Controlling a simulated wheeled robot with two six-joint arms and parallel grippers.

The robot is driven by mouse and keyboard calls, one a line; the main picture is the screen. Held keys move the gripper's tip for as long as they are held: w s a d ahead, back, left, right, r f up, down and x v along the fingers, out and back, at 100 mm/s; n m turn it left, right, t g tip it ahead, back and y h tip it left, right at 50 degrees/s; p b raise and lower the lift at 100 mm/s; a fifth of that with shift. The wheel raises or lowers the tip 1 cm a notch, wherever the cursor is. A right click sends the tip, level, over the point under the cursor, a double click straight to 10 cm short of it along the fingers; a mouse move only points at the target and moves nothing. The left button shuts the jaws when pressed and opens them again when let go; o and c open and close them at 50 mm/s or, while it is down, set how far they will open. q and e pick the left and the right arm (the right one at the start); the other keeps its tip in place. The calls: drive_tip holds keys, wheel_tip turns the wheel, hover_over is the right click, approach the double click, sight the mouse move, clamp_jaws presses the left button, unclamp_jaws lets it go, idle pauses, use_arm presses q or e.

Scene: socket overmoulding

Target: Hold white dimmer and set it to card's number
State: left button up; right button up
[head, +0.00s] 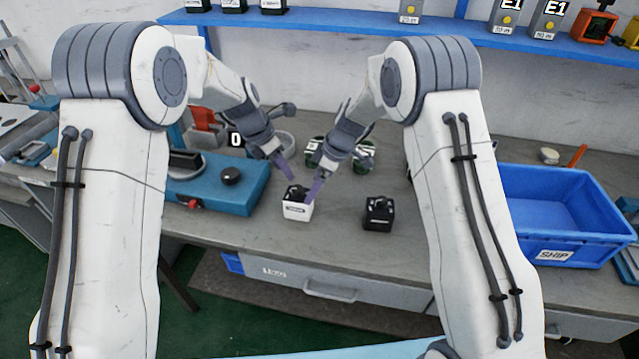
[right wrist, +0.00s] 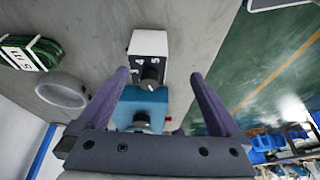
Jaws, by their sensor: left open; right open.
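The white dimmer (head: 298,209) stands upright on the grey bench, with a dark knob on top. In the right wrist view the white dimmer (right wrist: 149,43) shows its dark knob and the printed numbers 3, 4, 5. My left gripper (head: 287,172) is open, its fingers just behind and above the dimmer; whether they touch it I cannot tell. I cannot make out a number card for certain.
A black dimmer (head: 378,214) stands to the right. A blue machine (head: 222,190) is at left, with a black sign (head: 236,140) reading 0 behind it. Green coils (head: 364,158) lie behind the grippers. A blue SHIP bin (head: 556,257) is at right. Bench between black dimmer and bin is partly hidden.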

sight(299, 204)
drive_tip(key=x, duration=0.4)
drive_tip(key=w+d+x, duration=0.1)
drive_tip(key=x, duration=0.6)
drive_tip(key=shift+w+d+f, duration=0.15)
drive_tip(key=shift+w+f, duration=0.25)
drive_tip(key=shift+f, duration=0.15)
